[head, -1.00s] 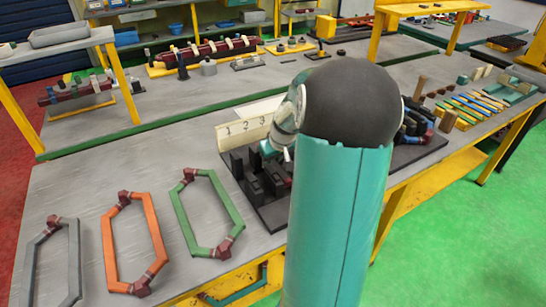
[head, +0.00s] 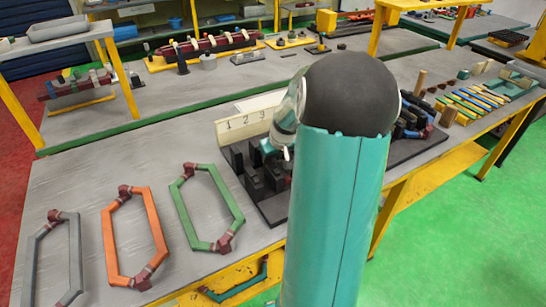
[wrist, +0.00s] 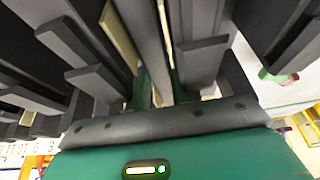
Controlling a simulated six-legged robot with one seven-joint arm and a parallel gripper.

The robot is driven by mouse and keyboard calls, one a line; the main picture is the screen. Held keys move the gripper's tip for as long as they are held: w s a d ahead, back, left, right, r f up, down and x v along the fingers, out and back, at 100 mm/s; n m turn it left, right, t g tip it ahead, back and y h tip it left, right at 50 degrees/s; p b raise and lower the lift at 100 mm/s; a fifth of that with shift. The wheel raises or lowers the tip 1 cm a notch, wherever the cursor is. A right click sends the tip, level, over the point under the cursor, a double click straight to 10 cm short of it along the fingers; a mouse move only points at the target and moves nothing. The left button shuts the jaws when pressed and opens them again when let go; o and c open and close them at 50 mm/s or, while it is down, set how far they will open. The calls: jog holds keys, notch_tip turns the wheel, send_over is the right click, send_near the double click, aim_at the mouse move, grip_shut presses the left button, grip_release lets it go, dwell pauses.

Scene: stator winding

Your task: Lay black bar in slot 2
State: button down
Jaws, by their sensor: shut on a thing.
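In the wrist view my gripper (wrist: 157,88) is shut on a long dark grey bar, which I take as the black bar (wrist: 147,40). The bar runs away from the gripper between upright dark blocks and pale strips; whether it touches a slot floor cannot be told. In the head view the dark slotted fixture (head: 268,208) stands on the bench, with a cream board (head: 245,124) marked 1, 2, 3 behind it. My arm hides the gripper's jaws, the bar and much of the fixture there, so which slot the bar is at cannot be told.
Dark upright blocks (wrist: 204,55) stand close on both sides of the gripper. A green (head: 207,208), an orange (head: 133,240) and a grey (head: 55,262) coil frame lie on the bench left of the fixture. Coloured bars (head: 475,103) lie at the right.

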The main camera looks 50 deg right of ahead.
jog(key=shift+f, duration=0.1)
dwell(0.3)
jog(key=c, duration=1.2)
grip_release()
jog(key=shift+o, duration=0.2)
jog(key=shift+r, duration=0.5)
jog(key=shift+r, duration=0.3)
notch_tip(320, 180, up, 8)
jog(key=shift+f, duration=0.25)
